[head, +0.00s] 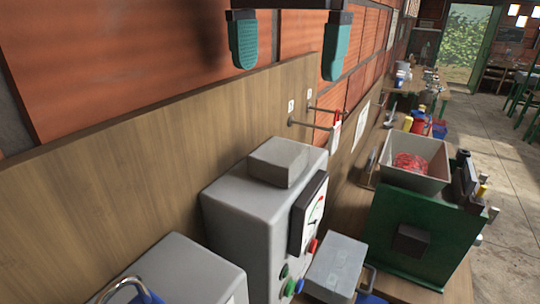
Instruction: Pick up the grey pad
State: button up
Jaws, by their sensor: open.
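A grey block-shaped pad (279,161) lies on the flat top of a grey control box (240,215). Its top and two sides show, and nothing covers it.
A gauge (313,215) and coloured buttons are on the control box's front. Another grey box (338,266) stands beside it. A green machine with a grey hopper (412,178) holding red contents is at right. A wooden board (140,155) stands behind, with metal pegs (312,125) sticking out.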

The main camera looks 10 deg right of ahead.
jog(key=b, duration=0.5)
send_over(278, 150)
jog(key=f, duration=0.6)
jog(key=shift+s+d, duration=0.2)
jog(key=shift+d, duration=0.05)
jog(key=f+b, duration=0.1)
jog(key=f, duration=0.1)
jog(key=f+b, duration=0.4)
jog(key=shift+w+a, duration=0.15)
jog(key=shift+a, duration=0.15)
jog(key=shift+r, duration=0.1)
jog(key=c, duration=1)
